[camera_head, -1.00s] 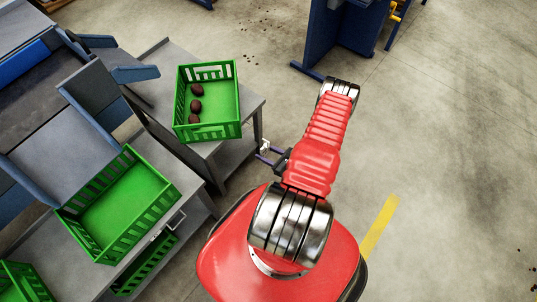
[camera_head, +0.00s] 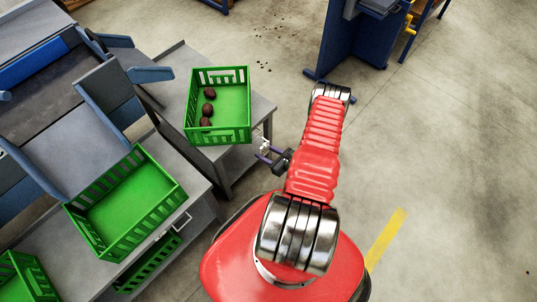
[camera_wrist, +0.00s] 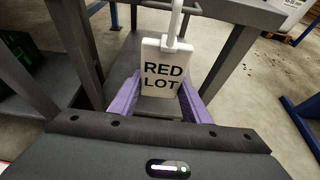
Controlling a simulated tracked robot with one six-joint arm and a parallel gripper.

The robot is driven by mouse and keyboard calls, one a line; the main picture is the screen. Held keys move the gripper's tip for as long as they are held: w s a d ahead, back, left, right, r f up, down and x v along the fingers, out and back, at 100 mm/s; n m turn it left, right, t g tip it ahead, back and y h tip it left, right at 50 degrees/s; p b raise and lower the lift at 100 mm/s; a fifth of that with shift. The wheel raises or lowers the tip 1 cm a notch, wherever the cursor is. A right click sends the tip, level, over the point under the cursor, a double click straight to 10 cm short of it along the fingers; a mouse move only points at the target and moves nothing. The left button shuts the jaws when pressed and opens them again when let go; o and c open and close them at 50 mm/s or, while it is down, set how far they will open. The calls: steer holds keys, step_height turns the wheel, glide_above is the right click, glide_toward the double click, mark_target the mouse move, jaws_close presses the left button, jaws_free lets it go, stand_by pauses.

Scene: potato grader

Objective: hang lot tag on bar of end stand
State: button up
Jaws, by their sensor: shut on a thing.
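The lot tag (camera_wrist: 163,72) is a white plate reading "RED LOT", with a white hook (camera_wrist: 175,22) rising from its top. In the wrist view it stands upright between the purple fingers of my gripper (camera_wrist: 160,108), which is shut on it. In the head view my gripper (camera_head: 266,155) holds the tag (camera_head: 265,146) beside the right side of the grey end stand (camera_head: 262,109). In the wrist view the hook overlaps the stand's top edge (camera_wrist: 232,10); I cannot tell whether they touch.
A green crate (camera_head: 222,137) with several dark red potatoes sits on the end stand. An empty green crate (camera_head: 165,215) stands on a nearer table, which has a metal bar (camera_head: 172,229) on its side. A blue structure (camera_head: 350,50) stands behind. The floor at right is clear.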

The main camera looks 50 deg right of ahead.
steer(key=shift+r+x, duration=0.15)
steer(key=shift+x, duration=1.15)
steer(key=shift+r+x, duration=0.15)
steer(key=shift+x, duration=1.15)
steer(key=shift+w, duration=0.15)
steer(key=o, duration=1.1)
steer(key=v, duration=1.3)
steer(key=shift+s+r, duration=0.1)
steer(key=shift+s, duration=0.3)
